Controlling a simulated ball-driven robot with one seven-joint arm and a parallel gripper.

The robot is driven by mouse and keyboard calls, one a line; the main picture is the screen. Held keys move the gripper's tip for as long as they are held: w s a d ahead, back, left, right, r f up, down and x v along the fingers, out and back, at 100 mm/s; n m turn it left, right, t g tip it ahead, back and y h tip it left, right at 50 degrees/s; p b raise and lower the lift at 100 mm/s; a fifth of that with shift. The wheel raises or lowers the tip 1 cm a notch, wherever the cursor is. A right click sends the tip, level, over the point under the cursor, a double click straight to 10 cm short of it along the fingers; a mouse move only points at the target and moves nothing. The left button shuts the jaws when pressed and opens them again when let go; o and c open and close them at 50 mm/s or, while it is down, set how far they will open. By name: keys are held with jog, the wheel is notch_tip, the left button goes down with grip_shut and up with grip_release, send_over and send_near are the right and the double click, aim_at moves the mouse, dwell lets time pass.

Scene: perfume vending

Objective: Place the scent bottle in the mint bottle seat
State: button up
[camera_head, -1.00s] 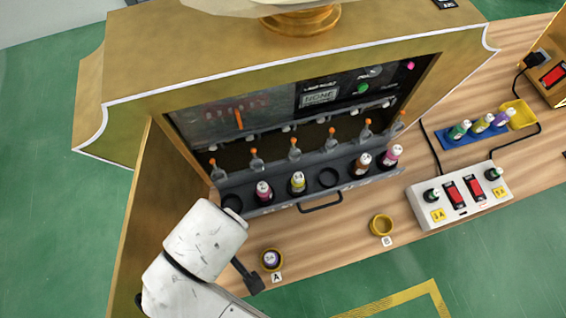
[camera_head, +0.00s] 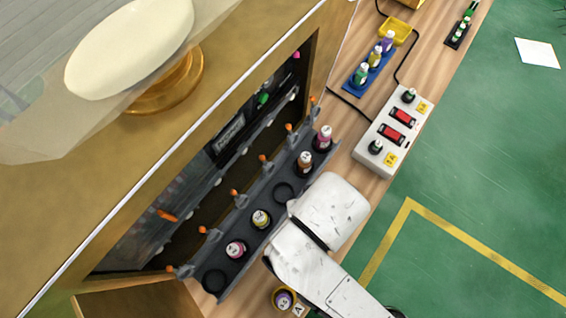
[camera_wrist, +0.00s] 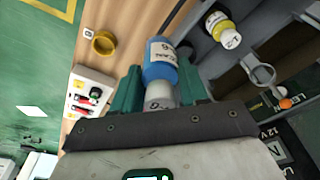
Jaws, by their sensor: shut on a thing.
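In the wrist view a blue scent bottle (camera_wrist: 160,62) with a pale cap is between the green fingers of my gripper (camera_wrist: 160,88). My gripper is shut on it. The dark bottle tray (camera_head: 222,289) has two empty round seats in the head view, one at its near left end (camera_head: 215,281) and one at its middle (camera_head: 284,193). My white arm is beside the middle seat and hides my gripper and the blue bottle there. I cannot read which seat is mint. In the wrist view the bottle is beside the tray; its height above the tray is unclear.
Pink (camera_head: 235,249), yellow (camera_head: 261,219), brown (camera_head: 305,163) and magenta (camera_head: 323,137) bottles stand in the tray. Orange-tipped nozzles (camera_head: 234,194) line its back. A purple bottle sits in a yellow ring (camera_head: 284,298).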

jog(key=shift+w+a+f, duration=0.9)
jog(key=shift+w+f, duration=0.5)
jog(key=shift+f, duration=0.5)
jog(key=shift+w+a+f, duration=0.9)
jog(key=shift+w+f, duration=0.45)
jog(key=shift+f, duration=0.5)
jog(key=shift+w+a+f, duration=0.9)
jog(key=shift+w+f, duration=0.5)
jog(key=shift+f, duration=0.5)
jog(key=shift+b, duration=0.3)
jog(key=o, duration=1.1)
jog(key=shift+f, duration=0.1)
notch_tip(320, 180, up, 12)
jog(key=s+p, duration=0.1)
jog(key=shift+s+d+p, duration=0.15)
jog(key=shift+s+p, duration=0.2)
jog(key=shift+p, duration=0.05)
